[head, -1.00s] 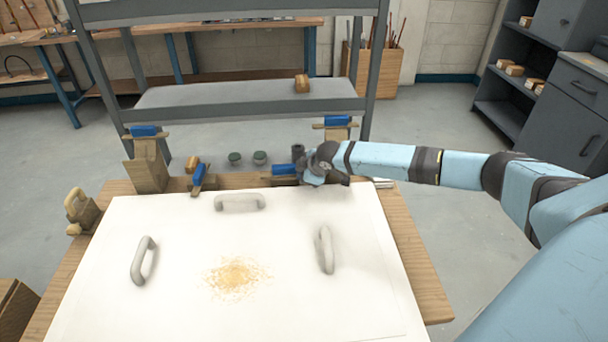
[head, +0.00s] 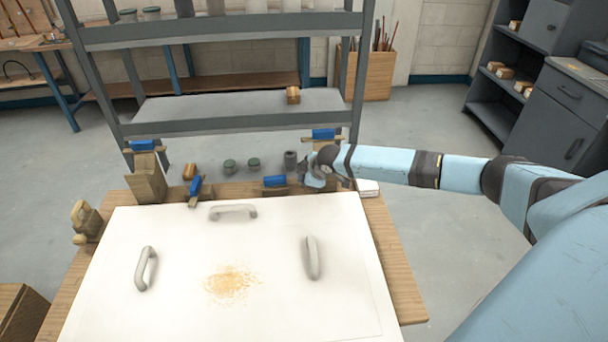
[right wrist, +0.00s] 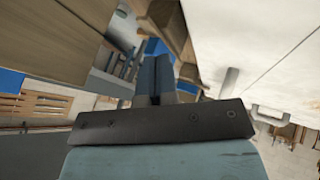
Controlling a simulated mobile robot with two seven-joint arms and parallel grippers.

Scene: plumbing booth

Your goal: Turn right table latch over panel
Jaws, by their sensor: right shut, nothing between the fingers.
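The right table latch (head: 274,181), with a blue handle, lies crosswise along the table's far edge, just beyond the panel's far edge. The white panel (head: 190,300) lies flat on the table. My right gripper (head: 308,178) is just right of the latch, apart from it and slightly farther back; the wrist partly hides its fingers. In the right wrist view its fingers (right wrist: 155,80) are together and empty. A blue part (right wrist: 155,47) shows past the tips; I cannot tell which latch it belongs to. My left gripper is not in view.
A left latch (head: 195,188) stands angled at the far edge. The panel carries three grey handles, one near the latches (head: 233,213), and sawdust (head: 232,284). Jars (head: 253,164), a dark cylinder (head: 290,160) and blue-topped blocks stand behind. A grey shelf (head: 230,113) rises beyond.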

